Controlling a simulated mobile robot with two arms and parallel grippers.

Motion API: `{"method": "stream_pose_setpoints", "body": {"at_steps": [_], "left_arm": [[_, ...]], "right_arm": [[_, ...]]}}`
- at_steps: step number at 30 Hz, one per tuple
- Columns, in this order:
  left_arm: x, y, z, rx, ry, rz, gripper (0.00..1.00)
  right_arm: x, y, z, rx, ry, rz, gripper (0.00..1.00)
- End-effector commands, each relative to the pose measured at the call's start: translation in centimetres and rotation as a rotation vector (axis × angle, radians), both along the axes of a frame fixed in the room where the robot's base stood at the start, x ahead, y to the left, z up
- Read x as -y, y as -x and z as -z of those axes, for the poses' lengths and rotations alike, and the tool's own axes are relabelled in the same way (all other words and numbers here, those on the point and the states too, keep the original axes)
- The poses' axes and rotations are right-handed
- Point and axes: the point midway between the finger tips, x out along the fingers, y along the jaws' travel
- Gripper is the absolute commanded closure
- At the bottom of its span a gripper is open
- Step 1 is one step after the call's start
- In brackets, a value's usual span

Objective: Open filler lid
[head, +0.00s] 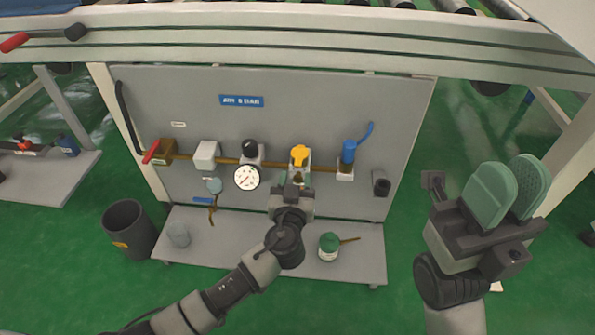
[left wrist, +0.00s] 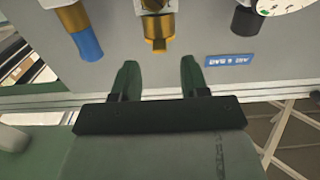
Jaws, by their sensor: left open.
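The yellow cap (head: 300,155), which looks like the filler lid, sits on a fitting in the middle-right of the pipe row on the grey panel. In the left wrist view the yellow cap (left wrist: 158,45) lies beyond the fingertips, in line with the gap between them. My left gripper (head: 297,178) is just in front of and below the cap, open and empty; its green fingers (left wrist: 158,72) are apart. I see no contact with the cap. My right gripper (head: 511,188) is at the right, away from the panel, with its green pads apart and nothing between them.
A pressure gauge (head: 246,177) is left of the cap, and a blue-handled valve (head: 348,153) is right of it. A green-lidded jar (head: 329,246) and a clear cup (head: 179,235) stand on the lower shelf (head: 235,262). A dark bin (head: 128,228) stands at left.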

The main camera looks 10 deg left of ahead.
Motion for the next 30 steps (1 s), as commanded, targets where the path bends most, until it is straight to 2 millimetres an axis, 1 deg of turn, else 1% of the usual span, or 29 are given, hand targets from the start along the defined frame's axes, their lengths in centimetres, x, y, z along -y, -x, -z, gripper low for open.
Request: {"method": "stream_pose_setpoints", "body": {"at_steps": [1,3,7,12,19,27,28,30], "left_arm": [[0.0,-1.1,0.1,0.003,-0.001,0.000,0.55],[0.0,-2.1,0.1,0.002,-0.001,0.000,0.55],[0.1,-3.5,0.1,0.000,0.000,0.002,0.55],[0.1,-4.2,0.1,-0.001,0.000,0.002,0.55],[0.1,-4.2,0.1,-0.002,0.000,0.002,0.55],[0.0,-4.2,0.1,-0.002,0.000,0.001,0.97],[0.0,-4.2,0.1,-0.002,0.000,0.001,1.00],[0.0,-4.2,0.1,-0.002,0.000,0.001,1.00]], "right_arm": [[0.0,0.0,0.1,0.010,0.000,0.000,0.77],[0.0,0.0,0.0,0.016,0.001,0.001,0.77],[-0.1,-0.1,-0.3,0.029,0.003,0.002,0.77],[-0.1,-0.1,-0.5,0.035,0.004,0.002,0.77],[-0.1,-0.1,-0.6,0.038,0.004,0.001,0.77],[-0.1,-0.1,-0.6,0.037,0.004,0.001,0.77],[-0.1,-0.1,-0.6,0.037,0.004,0.001,0.77],[-0.1,-0.1,-0.6,0.037,0.004,0.001,0.77]]}}
